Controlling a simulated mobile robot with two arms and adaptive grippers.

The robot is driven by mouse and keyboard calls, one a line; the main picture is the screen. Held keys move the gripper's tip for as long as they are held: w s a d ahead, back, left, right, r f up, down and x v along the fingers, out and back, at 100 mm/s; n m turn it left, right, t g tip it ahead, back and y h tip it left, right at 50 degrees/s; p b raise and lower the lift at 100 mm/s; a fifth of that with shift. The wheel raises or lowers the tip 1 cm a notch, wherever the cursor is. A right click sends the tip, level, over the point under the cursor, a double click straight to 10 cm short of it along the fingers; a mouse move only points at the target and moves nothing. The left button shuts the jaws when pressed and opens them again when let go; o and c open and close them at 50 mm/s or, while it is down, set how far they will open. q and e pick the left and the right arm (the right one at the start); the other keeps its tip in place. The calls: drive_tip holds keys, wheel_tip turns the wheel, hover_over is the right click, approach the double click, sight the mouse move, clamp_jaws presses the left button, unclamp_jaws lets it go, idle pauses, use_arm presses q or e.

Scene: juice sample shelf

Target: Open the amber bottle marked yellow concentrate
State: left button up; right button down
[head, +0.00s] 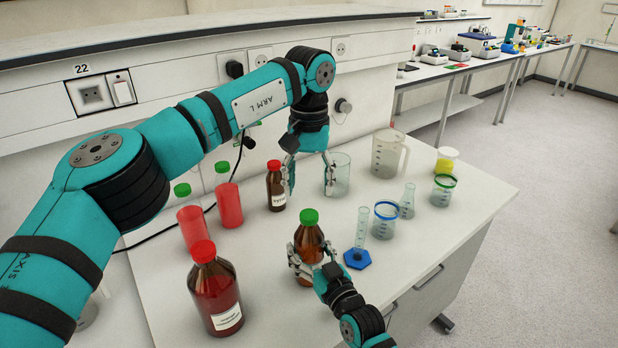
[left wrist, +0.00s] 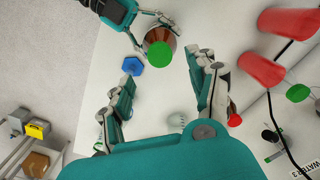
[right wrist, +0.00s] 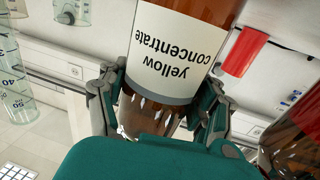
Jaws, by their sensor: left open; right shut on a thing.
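The amber bottle (head: 309,242) with a green cap (head: 309,216) is at the front middle of the bench. In the right wrist view its label (right wrist: 180,45) reads "yellow concentrate", upside down in the picture. My right gripper (head: 306,266) is shut around the bottle's body; whether its base touches the bench is unclear. My left gripper (head: 309,178) is open and empty, pointing down, above and behind the bottle. In the left wrist view the green cap (left wrist: 158,55) shows between the spread fingertips, apart from them.
A large red-capped amber bottle (head: 215,292) stands front left, a small red-capped one (head: 275,188) behind. Red cylinders (head: 229,204) stand left. A blue-based measuring cylinder (head: 361,228), blue-ringed beaker (head: 385,220), flask (head: 407,202) and jug (head: 387,155) stand right. The front right bench is clear.

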sight(309, 214)
use_arm(q)
wheel_tip(309, 214, down, 7)
drive_tip(key=shift+f, duration=0.15)
use_arm(e)
drive_tip(key=shift+f, duration=0.1)
